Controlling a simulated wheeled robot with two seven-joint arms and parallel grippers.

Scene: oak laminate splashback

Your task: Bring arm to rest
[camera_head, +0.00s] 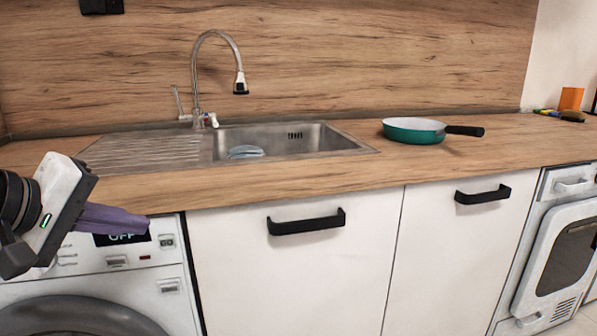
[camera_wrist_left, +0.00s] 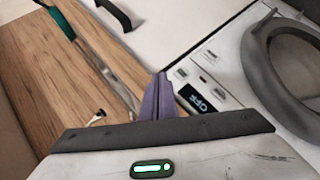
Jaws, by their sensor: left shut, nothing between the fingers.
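My left gripper (camera_head: 143,222) comes in from the left in the head view, in front of the washing machine's control panel and just below the counter edge. Its purple fingers are shut with nothing between them. In the left wrist view the closed fingers of my left gripper (camera_wrist_left: 161,78) point toward the cabinet front, beside the washing machine panel. My right gripper is in neither view.
The wooden counter (camera_head: 300,178) holds a sink (camera_head: 330,143) with a tap (camera_head: 196,85) and a teal pan (camera_head: 412,132). Below are a washing machine (camera_head: 165,265), white cabinets with black handles (camera_head: 306,222), and another appliance (camera_head: 560,250) at right.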

